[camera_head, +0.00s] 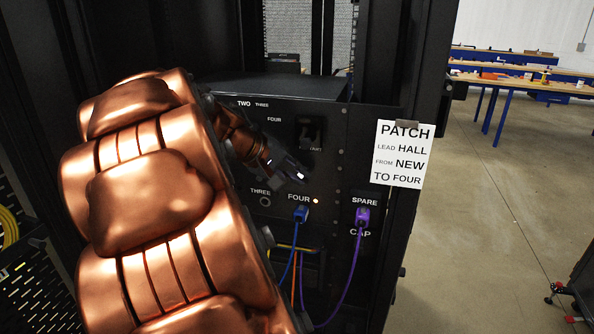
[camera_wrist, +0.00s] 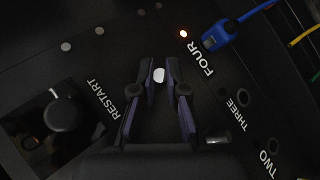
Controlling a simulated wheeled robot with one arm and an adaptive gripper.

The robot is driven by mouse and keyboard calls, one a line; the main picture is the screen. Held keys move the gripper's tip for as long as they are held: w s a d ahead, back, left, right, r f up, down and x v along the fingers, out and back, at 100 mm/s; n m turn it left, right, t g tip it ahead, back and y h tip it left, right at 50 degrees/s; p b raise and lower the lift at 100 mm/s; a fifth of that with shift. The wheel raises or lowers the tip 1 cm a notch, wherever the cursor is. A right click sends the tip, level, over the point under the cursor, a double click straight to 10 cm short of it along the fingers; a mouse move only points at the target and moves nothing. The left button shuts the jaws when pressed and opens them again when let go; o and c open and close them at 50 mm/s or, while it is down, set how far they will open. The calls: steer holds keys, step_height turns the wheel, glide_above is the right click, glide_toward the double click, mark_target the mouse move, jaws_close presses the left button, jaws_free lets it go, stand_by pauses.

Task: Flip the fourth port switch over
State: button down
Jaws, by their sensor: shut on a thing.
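My gripper (camera_head: 296,176) is at the black rack panel (camera_head: 318,205), just above the lower FOUR label. In the wrist view my gripper (camera_wrist: 160,72) has its two dark fingers drawn together at the tips around a small pale switch tip (camera_wrist: 158,75). The fingers hide the rest of that switch. It stands beside the FOUR label and the lit orange lamp (camera_wrist: 184,33), so I take it for the fourth port switch. The lamp (camera_head: 316,201) also glows in the head view. A blue plug (camera_head: 301,214) sits in port FOUR, and shows in the wrist view (camera_wrist: 220,36).
A black RESTART knob (camera_wrist: 65,112) is set in a recess left of my fingers in the wrist view. A purple cable (camera_head: 361,217) is plugged under SPARE. A paper sign (camera_head: 403,153) hangs on the rack's right post.

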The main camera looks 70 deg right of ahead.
stand_by(0.3)
steer(key=c, duration=1.2)
jaws_free()
steer(key=shift+r, duration=0.1)
steer(key=v, duration=1.2)
steer(key=w+a+f+n+t+y, duration=0.1)
steer(key=a+f+n+t+y, duration=0.35)
steer(key=a+f, duration=1.15)
steer(key=s+a+f+n+y, duration=0.1)
steer(key=s+a+f+n, duration=0.1)
steer(key=a, duration=0.7)
steer(key=s+a+f+n+y, duration=0.2)
steer(key=s+a+f+n, duration=0.1)
steer(key=a+f, duration=0.4)
steer(key=s+a, duration=0.1)
steer(key=a, duration=0.1)
steer(key=shift+s+a, duration=0.3)
steer(key=shift+s, duration=0.1)
